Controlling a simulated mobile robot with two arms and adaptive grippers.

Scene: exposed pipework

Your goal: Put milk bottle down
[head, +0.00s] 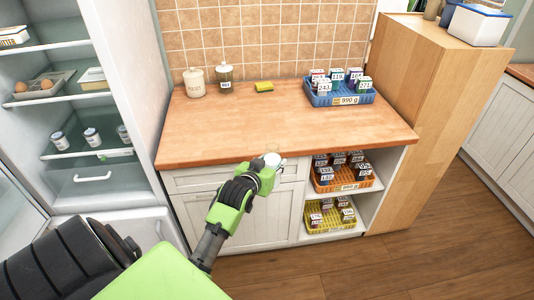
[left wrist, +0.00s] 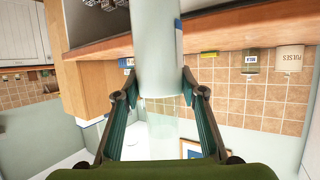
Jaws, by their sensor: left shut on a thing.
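My left gripper (head: 262,178) is shut on the milk bottle (head: 272,158) in front of the counter's front edge. Only the bottle's pale top shows clearly in the head view; the gripper hides the rest. In the left wrist view, which looks upside down, the milk bottle (left wrist: 158,40) is a whitish cylinder with a blue label patch, between the two fingers of the left gripper (left wrist: 160,90). The wooden countertop (head: 240,130) has bare wood just behind the bottle. I cannot tell the gap between bottle and counter. My right gripper is not in view.
Two canisters (head: 195,82) and a yellow sponge (head: 264,86) stand along the back wall. A blue crate (head: 340,98) of small boxes is at the counter's back right. Orange and yellow crates fill shelves below. An open fridge (head: 130,110) stands at left, a tall wooden cabinet (head: 420,110) at right.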

